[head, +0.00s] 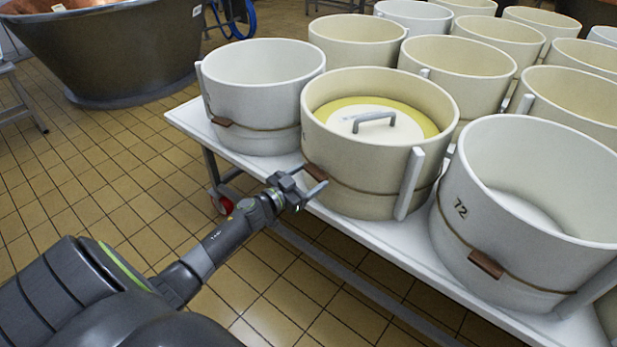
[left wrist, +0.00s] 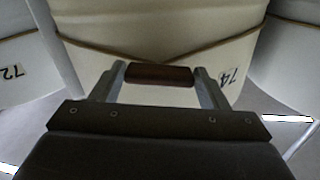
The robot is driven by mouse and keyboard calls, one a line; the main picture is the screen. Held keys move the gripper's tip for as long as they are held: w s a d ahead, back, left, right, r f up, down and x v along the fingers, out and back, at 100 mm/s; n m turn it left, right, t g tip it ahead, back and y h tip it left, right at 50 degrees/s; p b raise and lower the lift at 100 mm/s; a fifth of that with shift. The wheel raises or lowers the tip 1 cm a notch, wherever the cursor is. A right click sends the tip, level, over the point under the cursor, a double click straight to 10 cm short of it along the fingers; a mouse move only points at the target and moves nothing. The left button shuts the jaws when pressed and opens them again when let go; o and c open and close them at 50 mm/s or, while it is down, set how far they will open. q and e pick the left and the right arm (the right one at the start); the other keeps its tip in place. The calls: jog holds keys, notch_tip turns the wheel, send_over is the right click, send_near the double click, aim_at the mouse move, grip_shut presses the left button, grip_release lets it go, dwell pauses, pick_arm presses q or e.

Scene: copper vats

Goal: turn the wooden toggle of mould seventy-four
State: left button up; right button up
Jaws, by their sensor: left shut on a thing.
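Mould seventy-four (head: 360,175) is the cream tub with yellow content and a white handled lid (head: 375,124). Its number label (left wrist: 231,76) reads 74 in the left wrist view. Its brown wooden toggle (head: 314,171) sits on the cord around the wall; it also shows in the left wrist view (left wrist: 160,75). My left gripper (head: 311,183) is at this toggle, with one finger at each end of it, shut on it. The toggle lies nearly level between the fingers in the left wrist view. My right gripper is in neither view.
Mould 72 (head: 535,190) stands to the right with its own toggle (head: 486,264); a white mould (head: 262,95) stands to the left. All rest on a white wheeled table (head: 195,122). More moulds fill the back. Tiled floor (head: 90,200) is clear at left, before a copper vat (head: 120,50).

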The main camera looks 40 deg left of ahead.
pick_arm(q)
jog(key=shift+a+r+m+b, duration=0.1)
jog(key=shift+m+b, duration=0.05)
jog(key=shift+m, duration=3.9)
jog(key=shift+a+r+m+b, duration=0.1)
jog(key=shift+m+b, duration=0.05)
jog(key=shift+m, duration=3.9)
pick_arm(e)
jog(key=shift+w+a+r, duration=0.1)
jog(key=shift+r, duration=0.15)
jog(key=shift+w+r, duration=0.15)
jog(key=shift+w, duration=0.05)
pick_arm(q)
jog(key=o, duration=1)
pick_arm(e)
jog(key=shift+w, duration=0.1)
